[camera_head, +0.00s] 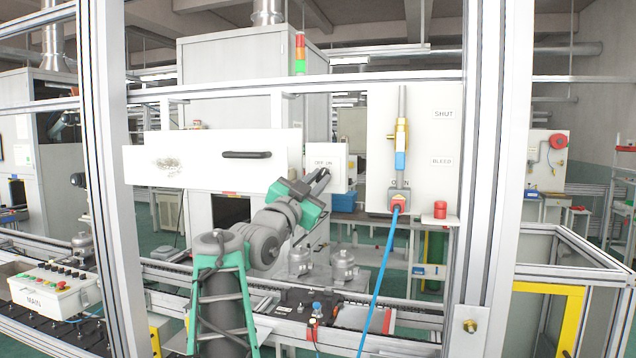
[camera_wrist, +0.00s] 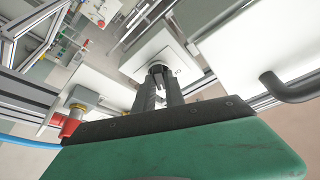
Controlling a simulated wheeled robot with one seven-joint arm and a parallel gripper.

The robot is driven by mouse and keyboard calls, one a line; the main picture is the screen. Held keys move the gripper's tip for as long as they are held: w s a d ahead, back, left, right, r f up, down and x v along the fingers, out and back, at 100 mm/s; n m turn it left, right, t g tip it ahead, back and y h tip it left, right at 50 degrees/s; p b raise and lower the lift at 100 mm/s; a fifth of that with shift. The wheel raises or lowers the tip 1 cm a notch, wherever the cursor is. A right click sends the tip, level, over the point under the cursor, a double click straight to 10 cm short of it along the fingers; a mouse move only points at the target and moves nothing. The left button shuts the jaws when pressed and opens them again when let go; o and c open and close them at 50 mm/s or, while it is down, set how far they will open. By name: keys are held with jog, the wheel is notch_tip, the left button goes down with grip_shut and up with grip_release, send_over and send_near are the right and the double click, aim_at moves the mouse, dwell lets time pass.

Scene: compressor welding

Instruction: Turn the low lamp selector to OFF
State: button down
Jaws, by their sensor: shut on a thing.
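The lamp selector (camera_wrist: 157,73) is a dark knob on a small white box (camera_head: 340,160) marked OFF and ON. The box also shows in the wrist view (camera_wrist: 187,52). My gripper (camera_head: 322,176) reaches the front of this box from the lower left. In the wrist view my gripper (camera_wrist: 165,84) has its two dark fingers close together, shut on the selector. The fingers hide much of the knob, so I cannot tell which way it points.
A white panel with a black handle (camera_head: 246,154) is just left of the box. To the right, a white board (camera_head: 437,160) carries a valve with a blue hose (camera_head: 377,280) and a red button (camera_head: 440,209). An aluminium post (camera_head: 487,180) stands further right.

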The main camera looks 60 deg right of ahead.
jog(key=shift+f+n, duration=0.1)
jog(key=shift+n, duration=0.2)
jog(key=shift+s+n+t+y+b, duration=0.2)
jog(key=shift+n+t+b, duration=1.3)
jog(key=shift+n, duration=1.2)
jog(key=shift+s+n+t+y+b, duration=0.1)
jog(key=shift+n+t+y+b, duration=0.15)
jog(key=shift+n+t+b, duration=1.85)
jog(key=shift+s+n+t+y+b, duration=0.2)
jog(key=shift+n+t+b, duration=0.6)
jog(key=shift+n, duration=2.5)
jog(key=shift+w+n, duration=0.1)
jog(key=shift+n, duration=0.2)
jog(key=c, duration=1.4)
grip_release()
jog(key=b+v, duration=0.4)
jog(key=v, duration=0.3)
jog(key=shift+a, duration=0.35)
